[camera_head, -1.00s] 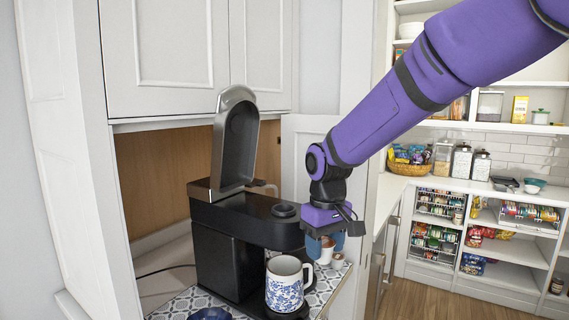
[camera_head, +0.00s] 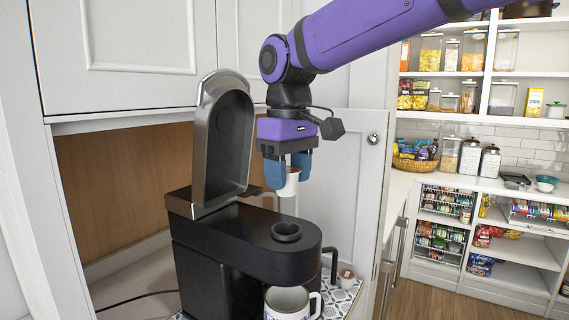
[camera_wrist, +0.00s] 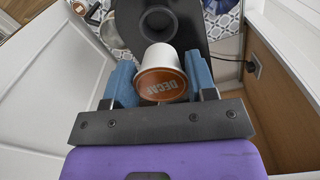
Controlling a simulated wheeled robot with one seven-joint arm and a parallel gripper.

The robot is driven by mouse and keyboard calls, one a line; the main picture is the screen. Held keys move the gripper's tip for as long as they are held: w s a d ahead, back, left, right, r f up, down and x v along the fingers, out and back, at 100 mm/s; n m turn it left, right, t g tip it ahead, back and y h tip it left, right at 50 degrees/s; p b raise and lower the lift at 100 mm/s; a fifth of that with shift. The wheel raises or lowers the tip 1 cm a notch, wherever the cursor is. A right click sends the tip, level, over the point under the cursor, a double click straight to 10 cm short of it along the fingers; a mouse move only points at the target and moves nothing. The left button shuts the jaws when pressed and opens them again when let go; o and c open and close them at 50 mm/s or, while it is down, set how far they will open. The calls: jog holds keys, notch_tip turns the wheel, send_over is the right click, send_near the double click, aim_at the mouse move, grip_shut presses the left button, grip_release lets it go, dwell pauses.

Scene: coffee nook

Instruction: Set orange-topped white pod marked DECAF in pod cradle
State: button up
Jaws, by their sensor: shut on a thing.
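My gripper (camera_head: 287,172) is shut on the white pod (camera_head: 289,181) and holds it in the air above the coffee machine. The wrist view shows the pod's orange top (camera_wrist: 162,85) with the word DECAF, between the two blue fingers. The pod cradle (camera_head: 286,232) is a round dark opening on top of the black coffee machine (camera_head: 245,250). The cradle looks empty. It also shows in the wrist view (camera_wrist: 158,20), just beyond the pod. The pod is clear of the cradle.
The machine's lid (camera_head: 225,140) stands open to the left of my gripper. Another pod (camera_head: 347,278) stands on the patterned mat to the right. A cabinet door (camera_head: 345,190) stands behind my gripper.

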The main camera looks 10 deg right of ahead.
jog(key=shift+w+f, duration=0.1)
jog(key=shift+w, duration=0.25)
jog(key=shift+f, duration=3.05)
jog(key=shift+s+f, duration=0.1)
jog(key=shift+f, duration=1.25)
dwell(0.3)
jog(key=o, duration=1)
jog(key=shift+c, duration=0.2)
jog(key=shift+d, duration=0.1)
notch_tip(320, 180, up, 11)
jog(key=shift+f, duration=0.1)
